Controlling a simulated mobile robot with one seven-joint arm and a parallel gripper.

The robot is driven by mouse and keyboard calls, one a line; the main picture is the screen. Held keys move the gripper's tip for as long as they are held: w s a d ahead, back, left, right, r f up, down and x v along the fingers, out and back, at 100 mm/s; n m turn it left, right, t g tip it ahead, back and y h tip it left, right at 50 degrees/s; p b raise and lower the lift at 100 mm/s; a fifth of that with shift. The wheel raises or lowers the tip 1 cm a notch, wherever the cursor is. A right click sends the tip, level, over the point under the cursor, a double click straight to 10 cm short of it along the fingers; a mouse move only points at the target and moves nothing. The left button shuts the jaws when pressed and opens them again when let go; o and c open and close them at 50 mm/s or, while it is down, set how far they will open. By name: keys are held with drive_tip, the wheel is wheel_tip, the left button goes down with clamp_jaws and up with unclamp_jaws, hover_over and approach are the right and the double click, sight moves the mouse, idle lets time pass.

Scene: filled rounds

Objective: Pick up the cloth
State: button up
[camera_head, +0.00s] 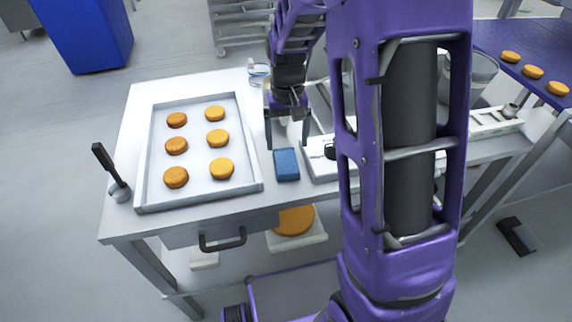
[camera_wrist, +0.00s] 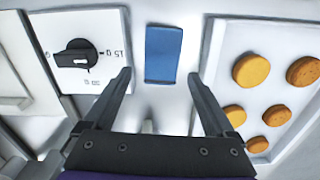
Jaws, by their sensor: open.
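A small blue folded cloth (camera_head: 286,165) lies flat on the white table, between the tray of rounds and a white device. It also shows in the wrist view (camera_wrist: 163,54), top centre, framed between my finger lines. My gripper (camera_head: 287,143) is open and empty above the table, just behind the cloth in the head view. In the wrist view my gripper (camera_wrist: 160,80) has its two dark fingers spread wide, one to each side of the cloth's near end. The cloth is apart from the fingers and nothing hides it.
A white tray (camera_head: 143,190) with several orange-brown rounds lies left of the cloth. A white device with a black dial (camera_wrist: 75,58) stands close on the other side. A dark-handled tool (camera_head: 110,168) stands at the table's left edge. Bare table lies in front of the cloth.

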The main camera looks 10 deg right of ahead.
sight(286, 157)
drive_tip(key=f, duration=0.3)
drive_tip(key=f+b, duration=0.1)
drive_tip(key=f, duration=0.1)
drive_tip(key=shift+w+a+f, duration=0.15)
drive_tip(key=shift+w+f, duration=0.05)
drive_tip(key=shift+f, duration=0.2)
drive_tip(key=c, duration=1.1)
